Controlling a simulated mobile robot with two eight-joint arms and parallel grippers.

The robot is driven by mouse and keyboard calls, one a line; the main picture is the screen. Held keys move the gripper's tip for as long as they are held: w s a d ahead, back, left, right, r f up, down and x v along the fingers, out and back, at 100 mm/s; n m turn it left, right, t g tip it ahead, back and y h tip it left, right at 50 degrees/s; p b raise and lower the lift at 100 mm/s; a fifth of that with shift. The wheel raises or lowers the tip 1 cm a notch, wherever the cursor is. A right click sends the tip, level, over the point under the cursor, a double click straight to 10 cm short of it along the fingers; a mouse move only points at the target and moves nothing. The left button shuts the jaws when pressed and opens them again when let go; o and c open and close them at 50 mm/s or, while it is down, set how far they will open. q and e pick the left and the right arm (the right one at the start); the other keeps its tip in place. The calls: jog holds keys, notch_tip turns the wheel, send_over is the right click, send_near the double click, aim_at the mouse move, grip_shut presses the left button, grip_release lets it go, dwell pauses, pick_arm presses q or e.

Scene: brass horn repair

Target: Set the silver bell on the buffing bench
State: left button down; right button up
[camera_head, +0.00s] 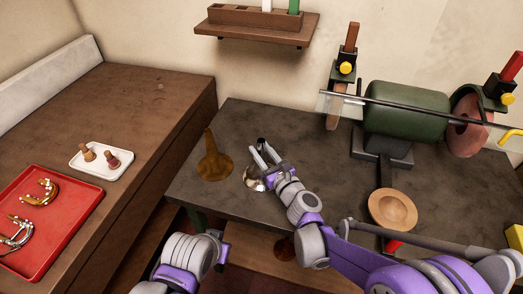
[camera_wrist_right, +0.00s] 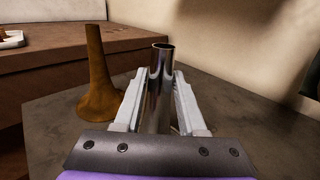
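The silver bell (camera_head: 253,184) is at the dark grey buffing bench (camera_head: 222,122), to the right of a brown bell. Its flare shows below my right gripper (camera_head: 264,155), and its tube rises between the fingers. In the right wrist view the upright shiny tube (camera_wrist_right: 160,80) fills the gap between both fingers, which appear to press on its sides. Its lower part is hidden by the gripper, so I cannot tell whether it touches the bench top. My left arm shows at the bottom of the head view, but its gripper does not.
The brown bell (camera_head: 213,160) stands close to the left. A green buffing machine (camera_head: 407,110) and a wooden bowl (camera_head: 392,209) are at the right. A red tray (camera_head: 50,225) and a white tray (camera_head: 103,170) lie on the left wooden counter. The bench behind my right gripper is clear.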

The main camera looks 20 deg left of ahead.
jog(key=o, duration=0.4)
jog(key=shift+c, duration=0.2)
jog(key=shift+r, duration=0.3)
jog(key=b+v, duration=0.1)
jog(key=v, duration=1.1)
jog(key=shift+f, duration=0.1)
